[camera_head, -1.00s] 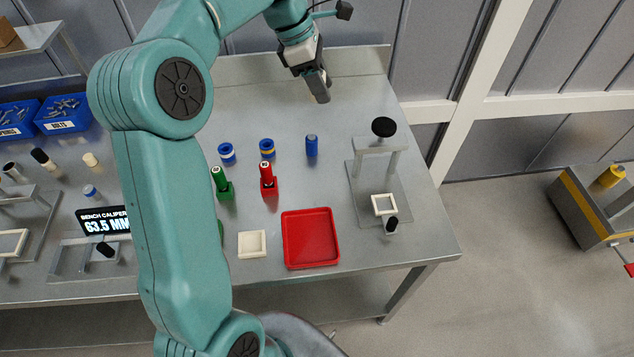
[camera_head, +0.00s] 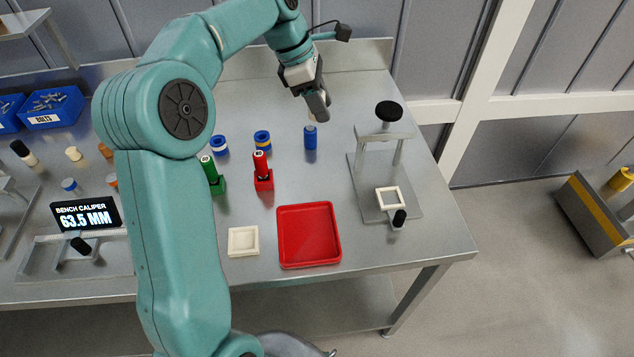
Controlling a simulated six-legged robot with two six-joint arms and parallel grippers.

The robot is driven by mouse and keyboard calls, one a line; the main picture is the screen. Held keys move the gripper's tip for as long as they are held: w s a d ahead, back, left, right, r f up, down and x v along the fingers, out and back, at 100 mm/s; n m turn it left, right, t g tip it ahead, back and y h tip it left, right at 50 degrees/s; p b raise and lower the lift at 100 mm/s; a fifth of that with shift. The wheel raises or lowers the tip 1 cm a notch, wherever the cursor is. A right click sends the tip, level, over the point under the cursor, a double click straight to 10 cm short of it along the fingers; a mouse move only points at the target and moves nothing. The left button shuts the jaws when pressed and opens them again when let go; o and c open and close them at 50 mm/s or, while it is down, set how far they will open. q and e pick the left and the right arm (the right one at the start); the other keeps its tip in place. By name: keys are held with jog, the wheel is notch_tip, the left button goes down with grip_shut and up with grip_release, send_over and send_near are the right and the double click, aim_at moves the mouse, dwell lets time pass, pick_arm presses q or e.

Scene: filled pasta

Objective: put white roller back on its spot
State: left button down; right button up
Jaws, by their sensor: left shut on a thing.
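My left gripper (camera_head: 319,108) is over the back middle of the bench, pointing down. It is shut on a small pale thing (camera_head: 311,117), taken as the white roller. Only a sliver of it shows beside the fingertips; the rest is hidden behind them. Whether it touches the bench I cannot tell. A blue roller (camera_head: 310,138) stands upright just in front of the gripper. My right gripper is not in view.
A red tray (camera_head: 309,236), cream tray (camera_head: 243,241) and press stand (camera_head: 384,170) are nearer. A caliper display (camera_head: 86,214) reads 63.5 MM.

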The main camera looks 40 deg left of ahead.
aim_at(325, 179)
pick_arm(q)
notch_tip(325, 179, down, 20)
jog(key=shift+s+r, duration=0.1)
jog(key=shift+r, duration=0.15)
jog(key=shift+f, duration=0.1)
jog(key=c, duration=0.7)
grip_release()
jog(key=shift+o, duration=0.2)
jog(key=v, duration=1.2)
jog(key=shift+b, duration=0.3)
